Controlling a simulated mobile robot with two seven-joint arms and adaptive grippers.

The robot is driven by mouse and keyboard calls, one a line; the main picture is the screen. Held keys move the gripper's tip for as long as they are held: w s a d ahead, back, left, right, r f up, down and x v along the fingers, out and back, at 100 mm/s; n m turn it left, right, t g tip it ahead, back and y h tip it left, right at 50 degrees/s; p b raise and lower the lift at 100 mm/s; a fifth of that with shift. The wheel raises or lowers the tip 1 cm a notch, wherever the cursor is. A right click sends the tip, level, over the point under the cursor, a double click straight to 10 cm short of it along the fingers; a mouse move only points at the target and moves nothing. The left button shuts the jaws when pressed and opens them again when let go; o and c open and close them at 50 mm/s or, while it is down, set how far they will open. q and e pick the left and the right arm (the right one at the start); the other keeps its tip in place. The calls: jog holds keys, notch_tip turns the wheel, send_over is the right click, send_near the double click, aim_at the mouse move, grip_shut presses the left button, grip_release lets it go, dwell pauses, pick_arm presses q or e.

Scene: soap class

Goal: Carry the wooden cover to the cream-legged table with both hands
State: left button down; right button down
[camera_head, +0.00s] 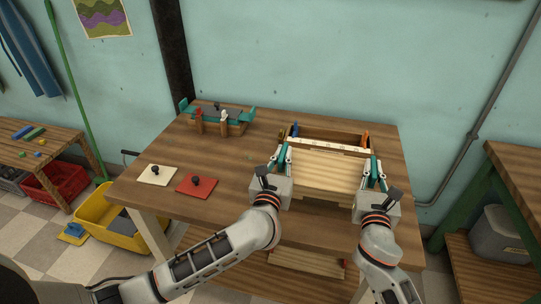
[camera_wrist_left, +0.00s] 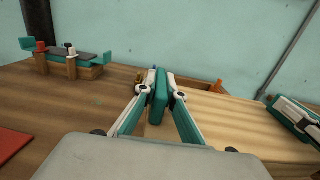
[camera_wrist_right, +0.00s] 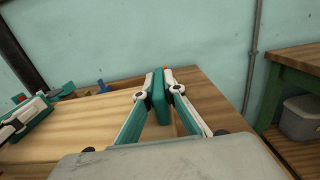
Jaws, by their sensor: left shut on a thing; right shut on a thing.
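The wooden cover (camera_head: 320,178) is a pale slatted panel at the right part of the cream-legged table (camera_head: 225,160). It lies in front of a shallow wooden box (camera_head: 345,135). My left gripper (camera_head: 281,160) is shut on its left edge, and my right gripper (camera_head: 375,173) is shut on its right edge. The cover also shows in the left wrist view (camera_wrist_left: 235,118) and in the right wrist view (camera_wrist_right: 85,125). The gripped spots are hidden behind the fingers. I cannot tell whether the cover is lifted or touches what is beneath it.
A pale strip with dark marks (camera_head: 330,147) lies along the cover's far edge. A teal-ended fixture (camera_head: 215,118) stands at the back left. A cream plate (camera_head: 158,176) and a red plate (camera_head: 197,185) lie at left. A green-legged table (camera_head: 515,180) stands at right.

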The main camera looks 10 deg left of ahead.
aim_at(282, 173)
pick_arm(q)
jog(key=shift+a+f, duration=0.1)
jog(key=shift+a, duration=0.05)
pick_arm(e)
jog(key=shift+d+f, duration=0.1)
jog(key=shift+d, duration=0.05)
